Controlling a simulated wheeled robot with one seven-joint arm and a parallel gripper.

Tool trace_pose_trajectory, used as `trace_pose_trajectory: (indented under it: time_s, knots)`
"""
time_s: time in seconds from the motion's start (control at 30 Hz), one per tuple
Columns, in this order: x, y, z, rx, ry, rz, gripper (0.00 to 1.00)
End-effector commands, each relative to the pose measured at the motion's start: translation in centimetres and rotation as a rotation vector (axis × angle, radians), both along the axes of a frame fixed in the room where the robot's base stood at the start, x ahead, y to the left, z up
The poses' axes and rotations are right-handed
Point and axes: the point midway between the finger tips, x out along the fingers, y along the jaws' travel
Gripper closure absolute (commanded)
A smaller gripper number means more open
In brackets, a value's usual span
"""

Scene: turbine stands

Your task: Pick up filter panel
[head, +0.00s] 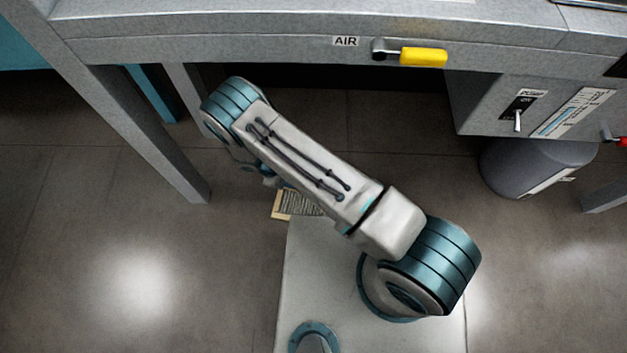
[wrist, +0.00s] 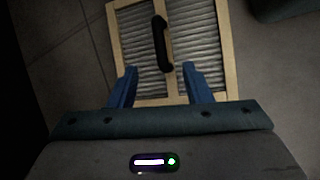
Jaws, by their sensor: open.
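The filter panel (wrist: 132,44) has a pale wooden frame, grey pleated faces and a black handle (wrist: 161,42) along its middle. In the wrist view it lies on the floor at the top of the picture. My gripper (wrist: 159,70) is open, its two blue fingers apart and pointing at the panel, with the handle's lower end lined up between them. Nothing is held, and I cannot tell the distance to the handle. In the head view only a corner of the panel (head: 296,205) shows beneath my arm, which hides the rest and my gripper.
A grey metal stand (head: 250,32) spans the top of the head view, with a yellow-handled AIR valve (head: 422,57). Its leg (head: 150,130) comes down left of my arm. A grey control box (head: 540,100) and a cylinder (head: 530,165) are at right. The floor (head: 90,260) at left is clear.

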Motion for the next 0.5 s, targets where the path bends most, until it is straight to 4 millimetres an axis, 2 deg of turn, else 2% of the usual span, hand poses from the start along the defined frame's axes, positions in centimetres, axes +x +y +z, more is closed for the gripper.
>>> trace_pose_trajectory:
  time_s: [0.3, 0.5]
  knots:
    - [0.4, -2.7, -5.2, -0.009, 0.003, 0.006, 0.55]
    - [0.8, -4.1, -7.6, -0.006, 0.002, 0.007, 0.55]
